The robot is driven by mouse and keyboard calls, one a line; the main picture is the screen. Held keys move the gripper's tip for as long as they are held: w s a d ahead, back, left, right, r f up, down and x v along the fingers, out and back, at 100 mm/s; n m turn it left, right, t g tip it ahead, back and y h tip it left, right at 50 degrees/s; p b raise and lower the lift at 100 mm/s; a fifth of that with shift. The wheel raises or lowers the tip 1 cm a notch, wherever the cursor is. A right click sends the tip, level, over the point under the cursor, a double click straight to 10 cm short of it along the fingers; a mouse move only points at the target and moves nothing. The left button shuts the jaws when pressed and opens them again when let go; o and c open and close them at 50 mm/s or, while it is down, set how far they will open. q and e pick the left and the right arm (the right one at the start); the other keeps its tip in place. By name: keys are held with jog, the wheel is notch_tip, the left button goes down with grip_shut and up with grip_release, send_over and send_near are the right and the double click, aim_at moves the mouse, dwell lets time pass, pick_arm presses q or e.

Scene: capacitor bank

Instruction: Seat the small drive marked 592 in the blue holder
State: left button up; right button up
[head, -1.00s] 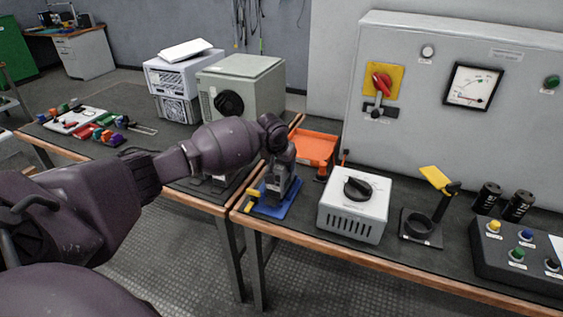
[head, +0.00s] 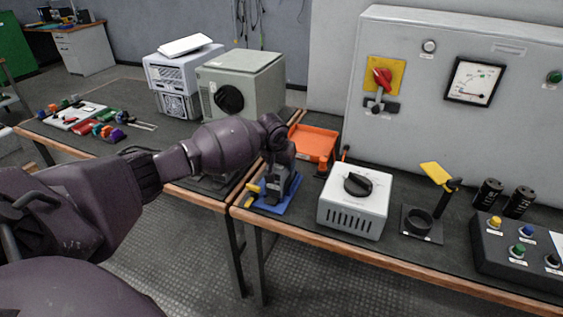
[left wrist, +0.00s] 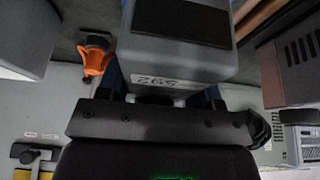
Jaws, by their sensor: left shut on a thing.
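My left gripper (head: 281,163) is shut on a small dark grey drive (head: 276,186). It holds the drive at the blue holder (head: 287,205) near the front edge of the right bench. In the left wrist view the drive (left wrist: 180,55) fills the top middle, with an upside-down label that reads 592. The holder's blue base shows around the drive's lower end, with a yellow lever at its left side. The gripper and drive hide much of the holder, so I cannot tell how deep the drive sits. My right gripper is not in view.
An orange tray (head: 316,143) stands just behind the holder. A white box with a black knob (head: 358,185) stands close on its right. A grey cabinet with a knob (head: 240,85) is behind on the left. A gap separates the holder from the white box.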

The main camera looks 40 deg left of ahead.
pick_arm(q)
jog(key=o, duration=1.3)
jog(key=shift+r, duration=0.1)
jog(key=shift+o, duration=0.5)
jog(key=shift+s+r, duration=0.1)
jog(key=shift+r, duration=0.15)
jog(key=p+v, duration=0.1)
jog(key=v, duration=0.3)
jog(key=shift+r+p, duration=0.25)
jog(key=shift+p, duration=0.1)
jog(key=p+v, duration=0.1)
jog(key=v, duration=0.3)
jog(key=shift+s+r, duration=0.25)
jog(key=shift+r, duration=0.1)
jog(key=shift+s+d+r+p, duration=0.15)
jog(key=shift+s+r+p, duration=0.1)
jog(key=shift+r+p, duration=0.15)
